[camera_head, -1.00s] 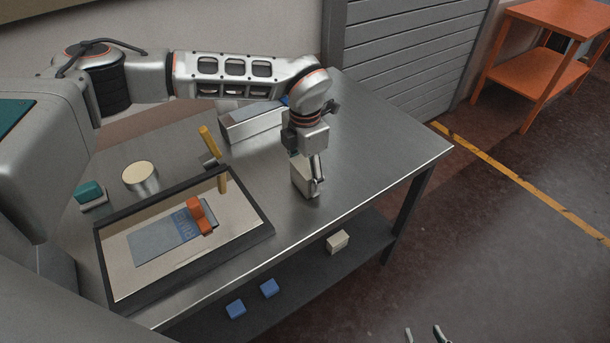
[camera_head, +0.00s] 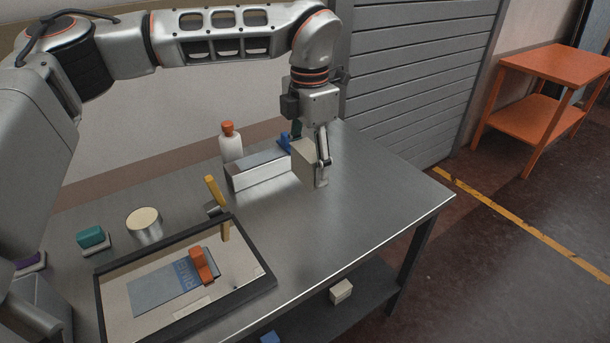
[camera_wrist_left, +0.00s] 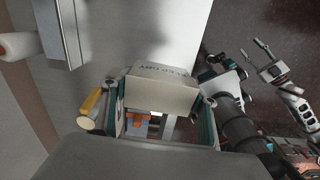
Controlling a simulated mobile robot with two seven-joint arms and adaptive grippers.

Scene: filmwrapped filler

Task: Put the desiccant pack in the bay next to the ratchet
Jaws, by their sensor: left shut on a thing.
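My left gripper (camera_head: 323,172) is shut on a pale beige box (camera_head: 303,164), held above the table right of the tray. A black-framed shallow tray (camera_head: 264,290) lies on the table, with a blue-grey printed card (camera_head: 160,290) and an orange-red piece (camera_head: 203,265) inside. I cannot make out the ratchet for sure. My right gripper (camera_wrist_left: 250,49) is open and empty in the wrist view.
Around the tray stand a yellow-handled thing (camera_head: 213,190), a round tin (camera_head: 145,225) and a teal block (camera_head: 92,237). Behind are a long grey box (camera_head: 262,172) and a white bottle with orange cap (camera_head: 231,146). The steel table's right part (camera_head: 385,195) is clear.

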